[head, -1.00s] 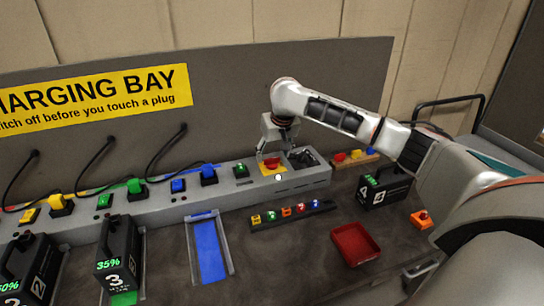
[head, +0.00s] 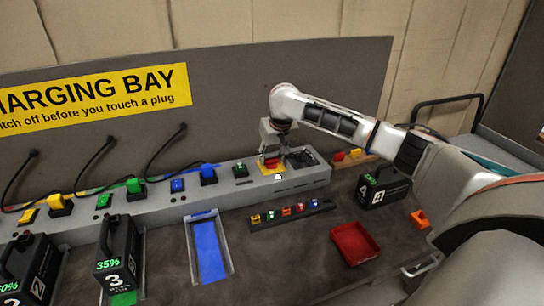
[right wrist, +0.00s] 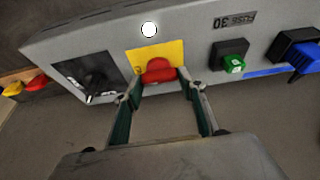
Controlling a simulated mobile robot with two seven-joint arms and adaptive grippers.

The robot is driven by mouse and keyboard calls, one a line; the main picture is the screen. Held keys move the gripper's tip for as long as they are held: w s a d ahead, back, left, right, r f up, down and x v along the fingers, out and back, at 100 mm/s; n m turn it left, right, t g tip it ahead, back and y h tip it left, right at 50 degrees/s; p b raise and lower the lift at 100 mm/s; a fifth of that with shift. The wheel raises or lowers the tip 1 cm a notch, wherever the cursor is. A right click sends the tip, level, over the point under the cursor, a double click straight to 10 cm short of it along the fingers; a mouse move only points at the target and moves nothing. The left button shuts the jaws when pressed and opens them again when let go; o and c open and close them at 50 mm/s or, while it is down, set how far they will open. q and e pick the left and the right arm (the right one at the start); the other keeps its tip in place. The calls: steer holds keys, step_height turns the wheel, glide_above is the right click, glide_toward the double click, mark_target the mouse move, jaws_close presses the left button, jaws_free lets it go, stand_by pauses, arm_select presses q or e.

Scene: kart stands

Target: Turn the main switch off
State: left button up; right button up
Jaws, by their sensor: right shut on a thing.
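The red knob on a yellow plate, which looks like the main switch (right wrist: 158,70), is on the right part of the grey console. In the head view its yellow plate (head: 269,172) shows under my right gripper (head: 271,156). In the right wrist view the gripper's two fingers (right wrist: 160,92) stand on either side of the red knob, shut on it. The fingertips partly hide the knob in the head view. My left gripper is not in view.
A dark panel with a black handle (right wrist: 90,80) sits beside the knob, and a green switch (right wrist: 234,63) on the other side. A strip of coloured blocks (head: 290,213), a red tray (head: 354,244) and a black battery (head: 383,187) lie in front on the bench.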

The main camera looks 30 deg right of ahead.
steer(key=n+y, duration=0.1)
steer(key=n, duration=0.1)
steer(key=n+y, duration=0.1)
steer(key=n, duration=0.1)
steer(key=shift+d+n, duration=0.2)
steer(key=shift+n, duration=0.2)
steer(key=n, duration=0.2)
steer(key=n+y, duration=0.1)
steer(key=n, duration=0.1)
steer(key=shift+w+g+y, duration=0.1)
steer(key=shift+g+y, duration=0.2)
steer(key=n+g+y, duration=0.1)
steer(key=n, duration=0.3)
steer(key=shift+w+d+n, duration=0.1)
steer(key=shift+n, duration=0.3)
steer(key=shift+n+g+y, duration=0.3)
steer(key=shift+n+g, duration=0.6)
steer(key=shift+n, duration=1.1)
steer(key=shift+d, duration=0.1)
steer(key=o, duration=1.1)
